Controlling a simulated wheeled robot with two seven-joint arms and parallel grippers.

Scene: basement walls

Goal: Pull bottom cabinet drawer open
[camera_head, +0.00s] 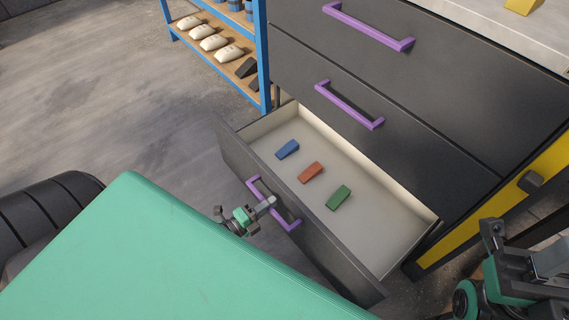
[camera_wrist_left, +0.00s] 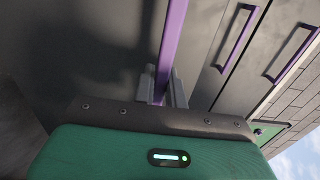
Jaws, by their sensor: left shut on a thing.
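The bottom drawer (camera_head: 330,232) of the dark cabinet (camera_head: 440,150) stands pulled out, showing its pale inside. Its purple handle (camera_head: 292,222) is on the front panel. My left gripper (camera_head: 268,203) is shut on this handle. In the left wrist view the handle (camera_wrist_left: 173,40) runs between the fingers of my left gripper (camera_wrist_left: 161,85). Part of the handle is hidden by the fingers. My right gripper (camera_head: 515,262) shows at the lower right, beside the cabinet and apart from the drawer; its jaws are not clear.
Blue (camera_head: 287,149), orange (camera_head: 311,172) and green (camera_head: 339,197) wedge blocks lie in the drawer. Two closed drawers with purple handles (camera_head: 350,104) sit above. A blue-framed shelf (camera_head: 262,50) with white items (camera_head: 208,42) stands to the left. Bare floor (camera_head: 120,110) lies left of the cabinet.

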